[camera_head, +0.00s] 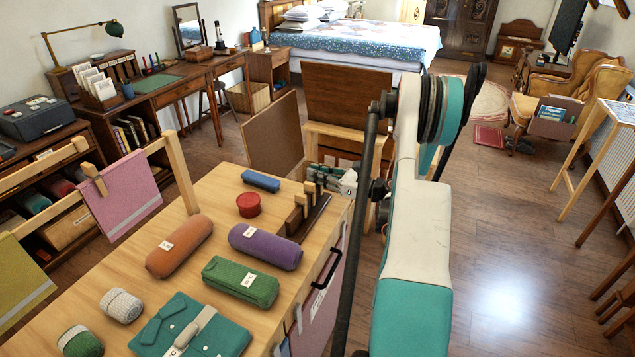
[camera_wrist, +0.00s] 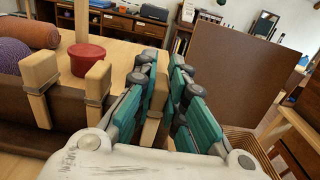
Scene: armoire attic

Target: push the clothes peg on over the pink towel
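My gripper (camera_wrist: 163,95) is at the wooden pegs, with its teal-padded fingers close on either side of one upright clothes peg (camera_wrist: 154,120). The fingers appear to touch it, and its lower end is hidden. Two more pegs (camera_wrist: 40,85) (camera_wrist: 97,85) stand to its left, straddling a brown bar. In the head view the peg holder (camera_head: 306,222) is at the table's right edge, with my gripper (camera_head: 325,177) just beyond it, partly hidden. The pink towel (camera_head: 122,197) hangs over a wooden rail at the left, with a peg (camera_head: 94,179) on the rail by its left edge.
The wooden table (camera_head: 215,195) holds a red tin (camera_head: 249,204), an orange roll (camera_head: 180,246), a purple roll (camera_head: 265,246) and a green case (camera_head: 240,282). A yellow-green towel (camera_head: 22,280) hangs nearer on the rail. A brown board (camera_wrist: 222,75) stands right of my gripper.

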